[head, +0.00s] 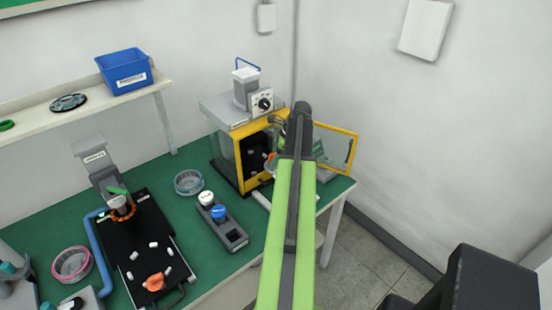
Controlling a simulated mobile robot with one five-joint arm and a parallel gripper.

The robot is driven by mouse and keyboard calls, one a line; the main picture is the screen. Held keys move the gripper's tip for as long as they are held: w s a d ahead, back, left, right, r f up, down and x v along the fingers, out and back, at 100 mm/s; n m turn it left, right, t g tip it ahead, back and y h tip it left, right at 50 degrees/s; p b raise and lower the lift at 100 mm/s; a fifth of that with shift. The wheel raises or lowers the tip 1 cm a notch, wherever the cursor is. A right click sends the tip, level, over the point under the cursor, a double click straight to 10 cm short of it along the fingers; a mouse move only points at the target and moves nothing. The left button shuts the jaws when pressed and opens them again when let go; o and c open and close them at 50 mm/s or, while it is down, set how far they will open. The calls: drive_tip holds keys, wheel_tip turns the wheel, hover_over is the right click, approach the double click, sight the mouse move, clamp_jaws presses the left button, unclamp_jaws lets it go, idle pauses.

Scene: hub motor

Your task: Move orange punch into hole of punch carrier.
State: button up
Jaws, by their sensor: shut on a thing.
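The punch carrier (236,240) is a dark grey block on the green table, holding a white punch (206,198) and a blue punch (218,213). Its near end shows no punch. An orange piece that looks like the orange punch (271,160) shows just left of my arm, at the front of the yellow-framed machine. My gripper (282,138) is there too, mostly hidden behind my green and black arm, and is shut on this piece. The exact grip cannot be seen.
The yellow-framed machine (230,160) stands at the back right with its door (337,149) open to the right. A round clear dish (188,182) lies left of the carrier. A black fixture (135,245) with small white parts and an orange knob is farther left.

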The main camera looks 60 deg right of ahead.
drive_tip(key=shift+w+f, duration=0.1)
drive_tip(key=shift+f, duration=0.25)
drive_tip(key=o, duration=1.4)
drive_tip(key=shift+o, duration=0.2)
drive_tip(key=p+v, duration=1.6)
drive_tip(key=v, duration=0.1)
drive_tip(key=shift+r, duration=0.3)
drive_tip(key=shift+d, duration=0.1)
